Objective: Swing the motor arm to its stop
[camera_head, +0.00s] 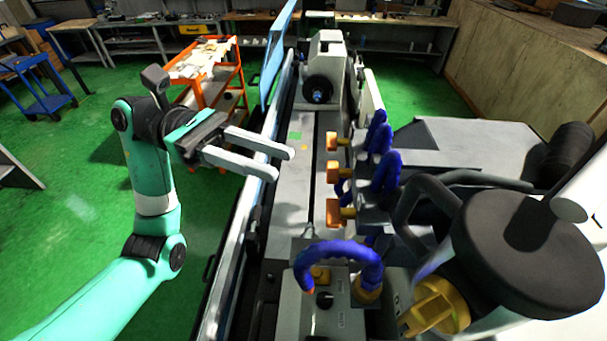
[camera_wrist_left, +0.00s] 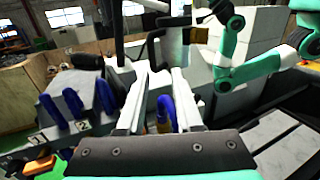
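In the head view, a large motor unit with a black round cap (camera_head: 525,250) fills the lower right. A dark curved tube (camera_head: 415,195) runs beside it. I cannot tell for sure which part is the motor arm. My left gripper (camera_head: 280,163) is open and empty above the machine's left edge, left of the orange-tipped nozzles (camera_head: 335,176) and well apart from the motor unit. In the left wrist view, its two pale fingers (camera_wrist_left: 158,105) stand apart, with a blue hose (camera_wrist_left: 165,110) seen between them. My right gripper does not show clearly in either view.
The grinder's long table (camera_head: 300,190) runs away to a grey headstock (camera_head: 328,65). Blue hoses (camera_head: 385,165) stand right of the gripper. A blue panel (camera_head: 275,60) and an orange cart (camera_head: 210,85) are at the left. In the left wrist view, a teal arm crosses the upper right.

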